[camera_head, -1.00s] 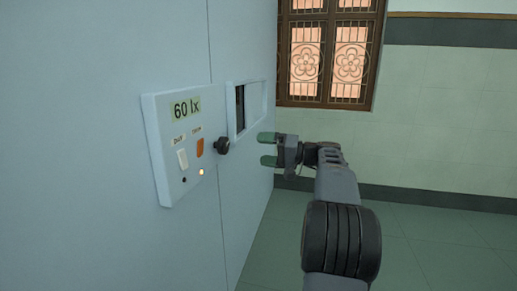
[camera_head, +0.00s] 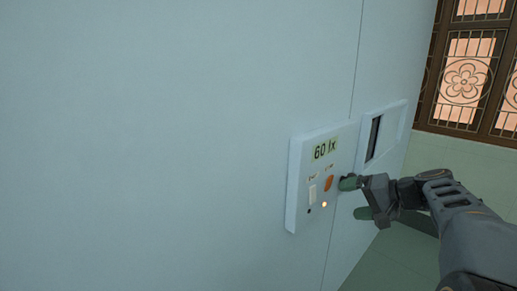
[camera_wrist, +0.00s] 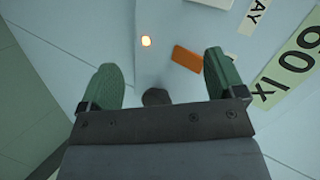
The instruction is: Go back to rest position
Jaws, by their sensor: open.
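My gripper (camera_head: 356,198) is open and empty, with two green fingers, at the right side of a wall panel (camera_head: 296,185). In the head view its upper finger overlaps a dark knob, which is mostly hidden; I cannot tell whether they touch. In the wrist view the knob (camera_wrist: 155,97) shows between the green fingers, just beyond the gripper's dark body. The light also shows in the wrist view (camera_wrist: 146,41).
A large pale blue wall (camera_head: 170,130) fills the left and middle. A framed slot (camera_head: 374,137) is set in it right of the panel. A window with a flower grille (camera_head: 468,80) is at the upper right. Green floor (camera_head: 375,268) shows at the lower right.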

